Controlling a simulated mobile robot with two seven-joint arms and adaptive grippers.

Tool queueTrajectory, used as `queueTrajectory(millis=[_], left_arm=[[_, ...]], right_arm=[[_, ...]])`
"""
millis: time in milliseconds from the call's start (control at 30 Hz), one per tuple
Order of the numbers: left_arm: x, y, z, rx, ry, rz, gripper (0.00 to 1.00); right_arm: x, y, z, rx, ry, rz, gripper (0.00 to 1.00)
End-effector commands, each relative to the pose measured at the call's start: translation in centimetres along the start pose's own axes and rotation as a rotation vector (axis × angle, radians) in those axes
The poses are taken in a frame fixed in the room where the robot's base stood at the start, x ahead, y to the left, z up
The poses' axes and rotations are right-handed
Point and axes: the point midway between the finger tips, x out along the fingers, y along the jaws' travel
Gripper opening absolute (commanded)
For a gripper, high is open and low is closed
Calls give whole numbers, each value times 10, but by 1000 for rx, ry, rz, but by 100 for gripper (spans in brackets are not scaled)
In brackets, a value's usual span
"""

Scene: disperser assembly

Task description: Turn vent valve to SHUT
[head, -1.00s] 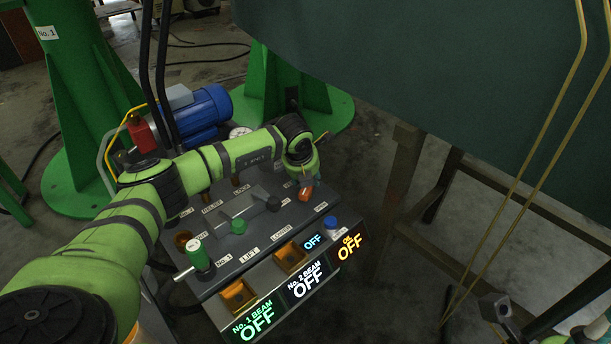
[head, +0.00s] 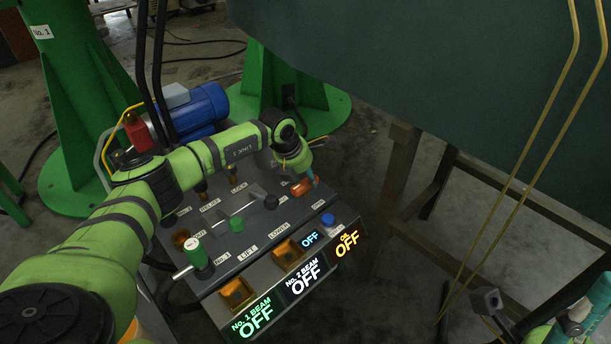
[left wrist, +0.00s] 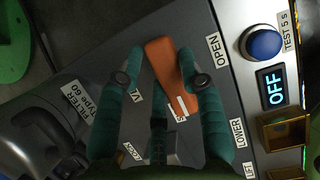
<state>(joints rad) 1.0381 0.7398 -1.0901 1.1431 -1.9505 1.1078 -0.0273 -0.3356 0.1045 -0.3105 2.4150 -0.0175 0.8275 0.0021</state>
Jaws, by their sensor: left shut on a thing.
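The vent valve's orange handle (head: 301,188) is at the far right corner of the sloping grey control panel (head: 222,276). In the left wrist view the handle (left wrist: 172,72) lies slantwise between teal fingers. My left gripper (left wrist: 161,80) is shut on it, with the right-hand finger against its side. The label OPEN (left wrist: 214,50) is clear beside the handle. Another label (left wrist: 181,108) by its near end is mostly hidden; only an S can be made out. My right gripper (head: 578,325) is partly in the bottom right corner of the head view, away from the panel; its jaw state is unclear.
A green-topped lever (head: 197,254), a green knob (head: 237,224) and a black knob (head: 270,201) stand on the panel. A blue button (head: 328,220) is near the handle. Lit displays (head: 304,280) read OFF. A wooden frame (head: 398,165) stands to the right.

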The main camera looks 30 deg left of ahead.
Motion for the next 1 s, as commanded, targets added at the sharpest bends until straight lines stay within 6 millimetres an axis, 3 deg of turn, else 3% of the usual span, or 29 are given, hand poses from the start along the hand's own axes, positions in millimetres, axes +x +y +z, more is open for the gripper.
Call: queueTrajectory(millis=[300,333,367,400,767,1000], left_arm=[[1,-1,-1,8,5,0,5],[1,-1,-1,8,5,0,46],[1,-1,-1,9,5,0,58],[1,-1,-1,8,4,0,62],[-3,0,0,5,1,0,62],[-40,1,0,6,-2,2,62]], right_arm=[[0,0,0,0,-1,0,40],[0,0,0,0,-1,0,40],[0,0,0,0,-1,0,40],[0,0,0,0,-1,0,40],[-1,0,1,-1,-6,-3,40],[0,0,0,-1,-3,-1,40]])
